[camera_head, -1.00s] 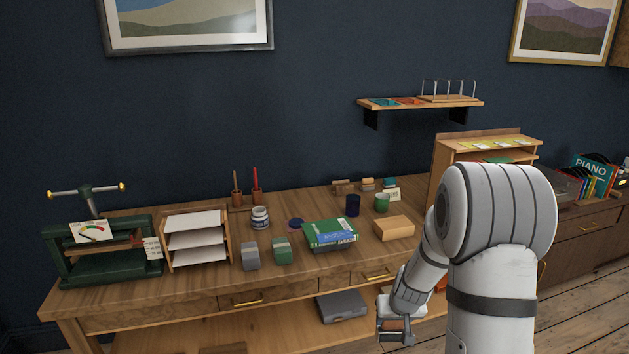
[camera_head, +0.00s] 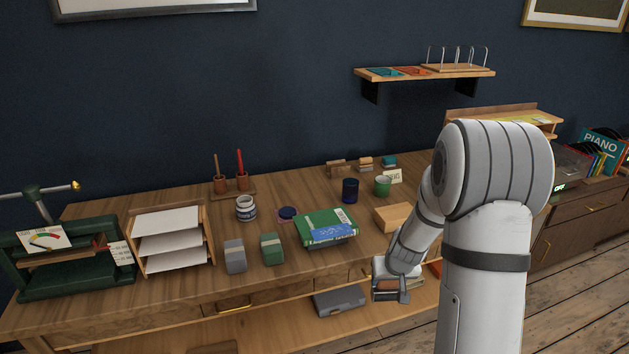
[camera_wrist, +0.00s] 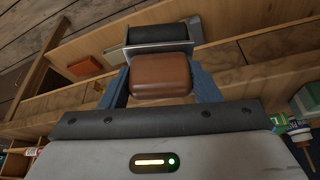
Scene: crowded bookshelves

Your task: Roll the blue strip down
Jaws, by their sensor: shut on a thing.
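A blue strip (camera_head: 332,231) lies on the front part of a green book (camera_head: 324,224) on the wooden bench. My gripper (camera_head: 388,292) is in front of the bench edge, to the right of and lower than the book. In the wrist view my gripper (camera_wrist: 162,88) is shut on the brown handle of a hand roller (camera_wrist: 160,77). Its black cylinder (camera_wrist: 160,43) sits in a grey metal frame beyond the handle. The roller is apart from the strip. The book and strip cannot be clearly made out in the wrist view.
A tan block (camera_head: 394,218) lies right of the book. Green (camera_head: 272,249) and grey (camera_head: 235,256) blocks stand left of it. A dark blue cup (camera_head: 350,190) and green cup (camera_head: 382,186) stand behind. A grey case (camera_head: 339,300) lies on the lower shelf.

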